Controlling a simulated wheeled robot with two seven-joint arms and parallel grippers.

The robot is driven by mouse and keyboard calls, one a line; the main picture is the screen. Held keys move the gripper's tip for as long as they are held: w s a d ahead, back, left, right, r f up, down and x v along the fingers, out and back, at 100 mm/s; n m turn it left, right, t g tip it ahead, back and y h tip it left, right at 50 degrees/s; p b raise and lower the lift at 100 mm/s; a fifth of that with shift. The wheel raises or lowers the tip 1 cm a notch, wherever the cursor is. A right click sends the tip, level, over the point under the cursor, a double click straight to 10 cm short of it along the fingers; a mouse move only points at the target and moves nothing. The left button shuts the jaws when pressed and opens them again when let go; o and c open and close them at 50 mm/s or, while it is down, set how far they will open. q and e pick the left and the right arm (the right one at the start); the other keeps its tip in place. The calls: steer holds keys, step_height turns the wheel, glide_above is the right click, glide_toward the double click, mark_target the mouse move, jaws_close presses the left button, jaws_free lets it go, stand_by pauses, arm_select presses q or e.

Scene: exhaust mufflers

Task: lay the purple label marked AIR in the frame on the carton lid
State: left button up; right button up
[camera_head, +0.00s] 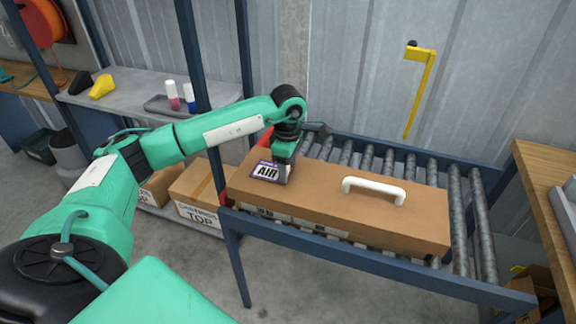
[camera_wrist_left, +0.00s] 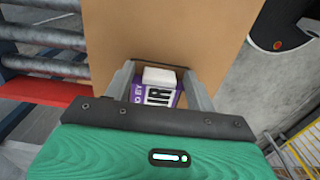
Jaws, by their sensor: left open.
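The purple label marked AIR (camera_head: 266,171) lies on the left end of the long brown carton lid (camera_head: 320,205). In the wrist view the label (camera_wrist_left: 158,97) shows between my fingers, with a small white block (camera_wrist_left: 158,76) on it. My left gripper (camera_head: 283,178) is right at the label's right side, pointing down and open. In the wrist view its fingers (camera_wrist_left: 158,84) stand on both sides of the white block, with a gap on each side. The frame on the lid cannot be made out; the label and gripper may cover it. My right gripper is out of view.
The carton rests on a roller conveyor (camera_head: 458,215) with blue rails. A white handle (camera_head: 374,190) stands up from the lid to the right of my gripper. A blue post (camera_head: 203,60) rises behind my left arm. A wooden bench (camera_head: 545,200) is at the right.

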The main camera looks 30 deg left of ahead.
arm_select(q)
steer(key=shift+r, duration=0.1)
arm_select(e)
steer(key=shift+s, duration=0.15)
arm_select(q)
step_height(320, 180, up, 2)
steer(key=shift+r, duration=0.25)
step_height(320, 180, up, 10)
steer(key=shift+f, duration=0.25)
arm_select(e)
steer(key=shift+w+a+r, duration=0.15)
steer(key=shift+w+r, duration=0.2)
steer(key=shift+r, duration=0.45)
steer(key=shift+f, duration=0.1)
